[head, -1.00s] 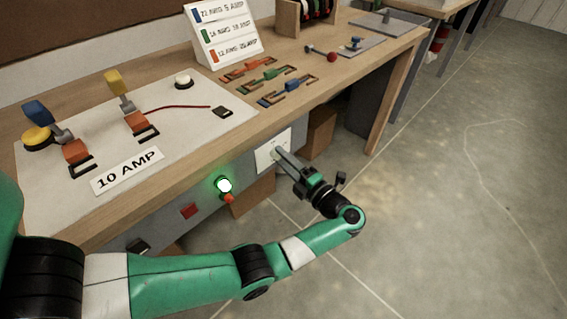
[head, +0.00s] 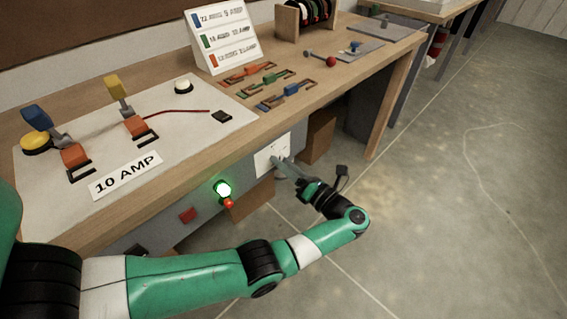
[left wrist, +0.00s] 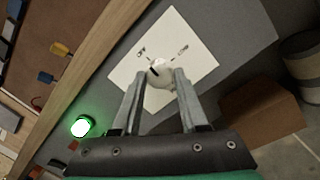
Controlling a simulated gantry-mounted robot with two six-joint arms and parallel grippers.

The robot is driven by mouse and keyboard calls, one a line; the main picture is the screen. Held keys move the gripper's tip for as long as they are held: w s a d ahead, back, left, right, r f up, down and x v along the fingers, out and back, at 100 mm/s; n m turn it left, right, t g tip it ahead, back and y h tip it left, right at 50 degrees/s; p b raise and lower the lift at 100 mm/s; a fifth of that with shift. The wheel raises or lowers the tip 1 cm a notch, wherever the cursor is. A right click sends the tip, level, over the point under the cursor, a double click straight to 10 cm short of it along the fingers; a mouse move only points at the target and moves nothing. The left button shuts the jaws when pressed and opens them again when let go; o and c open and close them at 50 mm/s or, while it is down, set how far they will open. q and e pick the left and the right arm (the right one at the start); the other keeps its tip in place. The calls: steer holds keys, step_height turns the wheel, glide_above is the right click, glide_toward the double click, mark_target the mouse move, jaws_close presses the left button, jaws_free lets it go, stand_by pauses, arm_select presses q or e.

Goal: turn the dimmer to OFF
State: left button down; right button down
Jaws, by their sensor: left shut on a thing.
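The dimmer is a pale round knob (left wrist: 158,66) on a white plate (left wrist: 193,62) fixed to the bench's grey front. The plate has an OFF label on the left in the left wrist view and another small label, hard to read, on the right. A dark mark on the knob sits on its left side, roughly towards OFF. My left gripper (left wrist: 160,80) is shut on the knob, one finger on each side. In the head view, the left gripper (head: 281,166) reaches the plate (head: 271,156) and hides the knob. My right gripper is not in view.
A lit green lamp (head: 222,190) and a red button (head: 187,215) sit on the bench front left of the plate. A cardboard box (left wrist: 262,108) stands below. The wooden bench top (head: 215,143) overhangs this front. The floor to the right is clear.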

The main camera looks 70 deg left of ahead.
arm_select(q)
steer(key=shift+n, duration=0.6)
steer(key=shift+c, duration=2.2)
jaws_free()
steer(key=shift+d, duration=0.1)
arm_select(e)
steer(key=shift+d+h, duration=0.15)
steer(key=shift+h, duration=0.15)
